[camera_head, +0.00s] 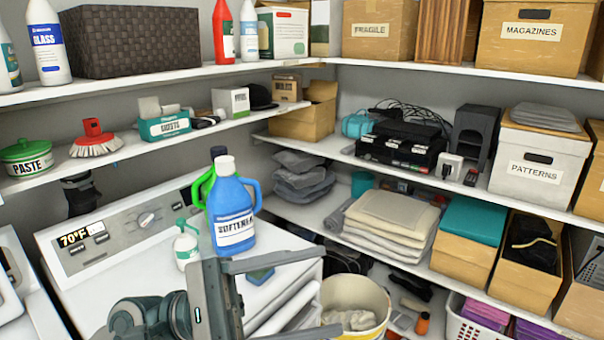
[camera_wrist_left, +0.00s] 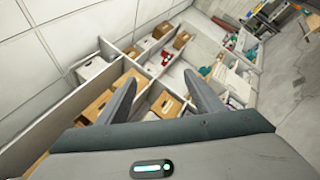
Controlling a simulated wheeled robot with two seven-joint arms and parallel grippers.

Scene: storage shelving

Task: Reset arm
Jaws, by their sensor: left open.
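My left gripper (camera_head: 331,290) is in the lower middle of the head view, in front of the white washer. Its two grey fingers point right and stand apart, with nothing held between them. In the left wrist view the open fingers (camera_wrist_left: 159,78) also show, with the shelving and floor far beyond them. The part of my left arm behind the gripper shows at the bottom edge of the head view. My right gripper is in neither view.
The washer (camera_head: 130,247) carries a blue softener bottle (camera_head: 232,212) and a white pump bottle (camera_head: 187,247), close behind the gripper in the picture. A cream bin (camera_head: 372,328) stands right of the gripper. Loaded shelves line the back and right.

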